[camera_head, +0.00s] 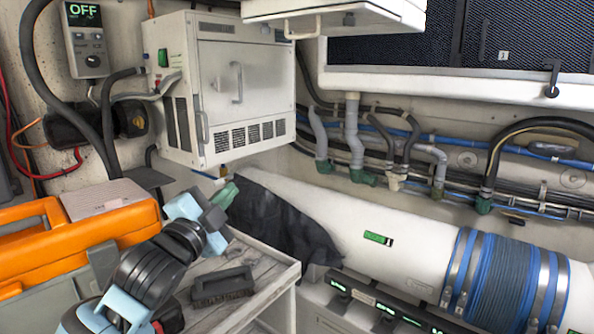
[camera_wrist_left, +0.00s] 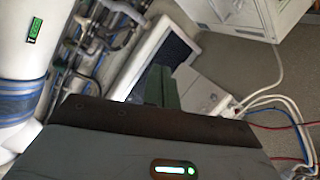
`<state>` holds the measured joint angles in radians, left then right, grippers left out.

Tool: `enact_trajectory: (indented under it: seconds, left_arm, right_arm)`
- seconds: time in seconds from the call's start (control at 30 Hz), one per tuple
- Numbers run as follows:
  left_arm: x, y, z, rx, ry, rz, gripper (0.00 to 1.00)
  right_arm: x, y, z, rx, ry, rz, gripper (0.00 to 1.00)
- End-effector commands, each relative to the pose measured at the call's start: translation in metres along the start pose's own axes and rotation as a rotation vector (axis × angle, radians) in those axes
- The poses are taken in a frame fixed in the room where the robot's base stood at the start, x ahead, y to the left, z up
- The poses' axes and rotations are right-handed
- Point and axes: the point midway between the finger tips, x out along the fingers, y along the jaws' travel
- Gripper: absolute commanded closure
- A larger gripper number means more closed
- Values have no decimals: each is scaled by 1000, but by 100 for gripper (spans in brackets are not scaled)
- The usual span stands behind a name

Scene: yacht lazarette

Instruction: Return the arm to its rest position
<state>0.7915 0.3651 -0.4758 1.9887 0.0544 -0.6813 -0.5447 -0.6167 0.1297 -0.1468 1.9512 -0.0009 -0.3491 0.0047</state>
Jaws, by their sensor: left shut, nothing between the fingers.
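My left arm comes in from the lower left in the head view, over a grey wooden bench top (camera_head: 265,272). Its left gripper (camera_head: 226,193) has green fingers that point up and to the right, near a black cloth. The fingers are shut and hold nothing. In the left wrist view the closed green fingers (camera_wrist_left: 160,84) stand up past the dark gripper body. My right gripper is not in view.
An orange toolbox (camera_head: 75,245) stands left of my arm. A black brush (camera_head: 222,287) lies on the bench. The black cloth (camera_head: 282,215) drapes over a white pipe (camera_head: 400,240) to the right. A white cabinet (camera_head: 215,90) stands behind.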

Motion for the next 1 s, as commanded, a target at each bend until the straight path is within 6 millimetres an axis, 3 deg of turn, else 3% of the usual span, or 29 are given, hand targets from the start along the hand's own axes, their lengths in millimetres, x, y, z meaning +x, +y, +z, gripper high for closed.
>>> enact_trajectory:
  seconds: [0.03,0.1,0.27,0.47,0.67,0.8,1.0]
  left_arm:
    - [-8,29,16,-61,-28,35,100]
    - [-20,62,36,-139,-63,72,100]
    - [-58,137,75,-313,-156,149,100]
    - [-124,224,116,-522,-297,227,100]
    - [-211,303,145,-713,-464,286,100]
    - [-282,351,157,-835,-596,317,100]
    - [-385,398,162,-973,-781,339,100]
  right_arm:
    - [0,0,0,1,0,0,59]
    - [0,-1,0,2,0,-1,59]
    - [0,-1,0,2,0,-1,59]
    - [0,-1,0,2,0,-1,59]
    - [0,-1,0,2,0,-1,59]
    - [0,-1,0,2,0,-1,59]
    - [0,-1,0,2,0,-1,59]
